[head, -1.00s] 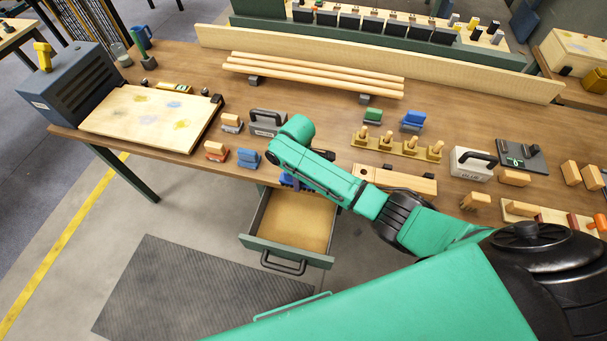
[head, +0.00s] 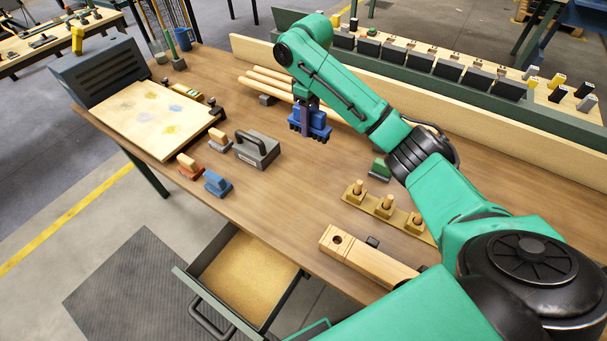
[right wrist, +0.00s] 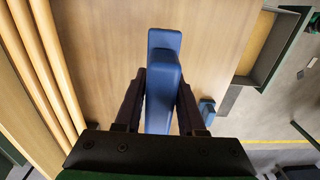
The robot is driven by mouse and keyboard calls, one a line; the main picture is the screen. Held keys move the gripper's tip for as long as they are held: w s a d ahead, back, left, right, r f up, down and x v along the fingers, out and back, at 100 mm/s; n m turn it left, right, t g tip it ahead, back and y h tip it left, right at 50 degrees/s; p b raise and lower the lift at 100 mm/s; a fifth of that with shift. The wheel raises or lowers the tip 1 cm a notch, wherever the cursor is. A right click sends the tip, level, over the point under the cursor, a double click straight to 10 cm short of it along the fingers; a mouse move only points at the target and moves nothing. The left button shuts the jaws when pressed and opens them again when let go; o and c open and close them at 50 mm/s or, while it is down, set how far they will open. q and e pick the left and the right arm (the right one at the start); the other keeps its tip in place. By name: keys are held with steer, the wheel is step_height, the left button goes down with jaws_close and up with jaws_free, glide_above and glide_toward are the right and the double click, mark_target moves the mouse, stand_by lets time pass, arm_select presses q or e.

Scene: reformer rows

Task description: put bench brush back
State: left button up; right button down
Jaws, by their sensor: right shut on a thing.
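My right gripper (head: 309,106) is shut on a blue brush (head: 318,123) with dark tufts along its underside. It holds the brush over the workbench (head: 268,207), in front of the wooden rods; I cannot tell its exact height. In the right wrist view the blue brush (right wrist: 164,60) sits between the two dark fingers, its long side running away from the gripper. The open drawer (head: 207,317) below the bench edge shows a bare tan floor. My left gripper is not in view.
Wooden rods (head: 268,88) lie along the back. A grey handled block (head: 256,150), a red block (head: 189,167) and a small blue block (head: 217,184) stand left. A pegged strip (head: 384,207) and a wooden plane-like block (head: 365,258) lie right. The middle bench is clear.

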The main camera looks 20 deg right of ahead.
steer(key=shift+r, duration=0.1)
step_height(320, 180, down, 4)
steer(key=a+b, duration=0.2)
steer(key=b, duration=0.1)
steer(key=p, duration=0.2)
glide_above(305, 178)
steer(key=f, duration=1.2)
steer(key=shift+s+d+f, duration=0.1)
steer(key=shift+s+f, duration=0.05)
steer(key=shift+s, duration=0.05)
steer(key=shift+w+a+f, duration=0.1)
steer(key=shift+a+f, duration=0.05)
steer(key=shift+f, duration=0.5)
steer(key=shift+w+a+f, duration=0.1)
steer(key=shift+f, duration=0.5)
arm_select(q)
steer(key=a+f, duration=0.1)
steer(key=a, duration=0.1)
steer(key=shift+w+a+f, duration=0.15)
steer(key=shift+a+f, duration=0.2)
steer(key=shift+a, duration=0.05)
arm_select(e)
steer(key=shift+d+f, duration=0.1)
steer(key=c, duration=0.5)
jaws_free()
